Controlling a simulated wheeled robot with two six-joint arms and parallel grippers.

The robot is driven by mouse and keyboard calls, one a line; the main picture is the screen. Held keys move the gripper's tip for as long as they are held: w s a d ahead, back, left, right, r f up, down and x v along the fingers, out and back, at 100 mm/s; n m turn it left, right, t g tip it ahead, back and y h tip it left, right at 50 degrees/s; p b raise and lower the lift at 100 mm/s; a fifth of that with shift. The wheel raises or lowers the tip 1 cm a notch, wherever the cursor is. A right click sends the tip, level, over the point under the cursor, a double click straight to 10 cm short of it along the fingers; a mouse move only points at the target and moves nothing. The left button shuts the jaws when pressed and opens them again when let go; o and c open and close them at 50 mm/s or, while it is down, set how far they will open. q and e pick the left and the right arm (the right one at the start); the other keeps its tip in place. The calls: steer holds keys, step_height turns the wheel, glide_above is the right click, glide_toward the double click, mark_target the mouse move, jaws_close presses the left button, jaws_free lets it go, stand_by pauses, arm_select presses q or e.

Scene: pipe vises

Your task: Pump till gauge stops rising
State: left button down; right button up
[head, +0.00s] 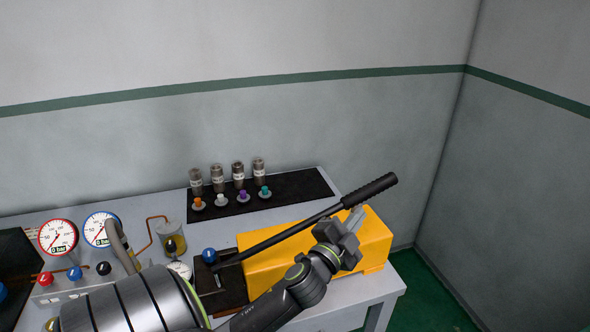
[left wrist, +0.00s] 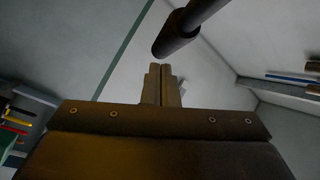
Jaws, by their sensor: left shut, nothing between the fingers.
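The yellow pump (head: 372,246) stands at the table's right end. Its long black lever (head: 300,228) slopes up to the right and ends in a ribbed grip (head: 370,190). My left gripper (head: 355,216) is shut and empty, just below the grip in the picture. In the left wrist view, the lever end (left wrist: 178,38) is up and right of my shut fingertips (left wrist: 160,68), apart from them. The red-rimmed gauge (head: 58,237) and the blue-rimmed gauge (head: 101,229) both show 0 bar. A small gauge (head: 180,270) is partly hidden by my arm. My right gripper is out of view.
Several grey cylinders (head: 217,177) and coloured caps (head: 243,196) stand on a black mat (head: 292,188) at the back. A blue knob (head: 209,255) is left of the pump. Red, blue and black knobs (head: 74,273) are below the gauges. The walls behind are bare.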

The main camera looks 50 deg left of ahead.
arm_select(q)
steer(key=w+d+r+m+g+h, duration=0.1)
steer(key=w+d+r+m+h, duration=0.2)
steer(key=d+r+m+h, duration=0.6)
steer(key=w+d+r+m+g+h, duration=0.1)
steer(key=w+d+r+m+h, duration=0.25)
steer(key=m+h, duration=0.85)
step_height(320, 180, up, 2)
steer(key=m+g+y, duration=1.1)
steer(key=g+y, duration=0.1)
steer(key=y, duration=0.3)
glide_above(379, 181)
steer(key=s, duration=0.2)
steer(key=shift+w+a+f+b, duration=0.2)
steer(key=shift+f+b, duration=1.15)
steer(key=shift+f, duration=0.45)
steer(key=shift+w+a+f+b, duration=0.1)
steer(key=shift+a+f+b, duration=0.05)
steer(key=shift+f+b, duration=1.4)
steer(key=shift+f, duration=0.25)
